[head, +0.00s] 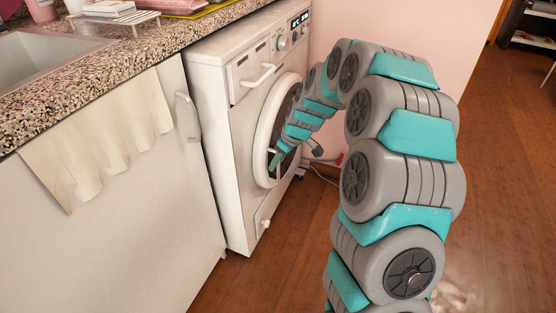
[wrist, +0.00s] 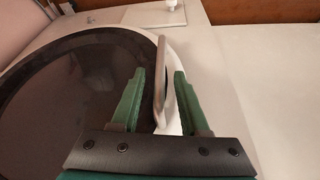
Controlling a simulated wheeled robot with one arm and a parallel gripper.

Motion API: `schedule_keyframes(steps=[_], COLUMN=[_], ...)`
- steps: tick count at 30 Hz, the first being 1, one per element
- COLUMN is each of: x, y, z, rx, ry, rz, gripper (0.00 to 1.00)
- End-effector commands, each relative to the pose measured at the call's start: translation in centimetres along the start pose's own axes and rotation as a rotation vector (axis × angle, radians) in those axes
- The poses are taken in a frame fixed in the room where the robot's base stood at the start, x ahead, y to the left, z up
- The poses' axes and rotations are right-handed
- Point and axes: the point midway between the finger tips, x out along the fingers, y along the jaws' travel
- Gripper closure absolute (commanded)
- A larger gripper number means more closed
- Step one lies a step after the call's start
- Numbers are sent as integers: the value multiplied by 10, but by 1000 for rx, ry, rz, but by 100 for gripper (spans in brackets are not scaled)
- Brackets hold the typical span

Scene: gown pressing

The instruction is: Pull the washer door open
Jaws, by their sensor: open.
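The white washer (head: 215,100) stands at the end of the counter, its front toward my arm. Its round door (head: 262,135) has a white rim and looks flush with the front. In the wrist view the dark door glass (wrist: 60,90) fills the left side. A curved pale handle (wrist: 160,85) stands up at the rim's edge. My gripper (wrist: 159,73) is open, with one green finger on each side of the handle; a gap shows on both sides. In the head view my gripper (head: 277,159) is at the door, and my arm hides part of the door.
A stone-topped counter (head: 110,62) with a sink (head: 45,55) and a hanging cloth (head: 98,140) is left of the washer. A pink wall (head: 400,35) is behind. Wooden floor (head: 500,150) is open to the right.

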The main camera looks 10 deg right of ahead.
Motion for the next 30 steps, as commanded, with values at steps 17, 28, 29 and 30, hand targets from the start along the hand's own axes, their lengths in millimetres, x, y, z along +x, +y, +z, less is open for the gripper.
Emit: schedule_keyframes(steps=[17, 28, 29, 30], x=[0, 0, 0, 0], y=[0, 0, 0, 0], z=[0, 0, 0, 0], rx=[0, 0, 0, 0], ry=[0, -1, -1, -1], rz=[-1, -2, -2, -2], gripper=[100, 100, 100, 100])
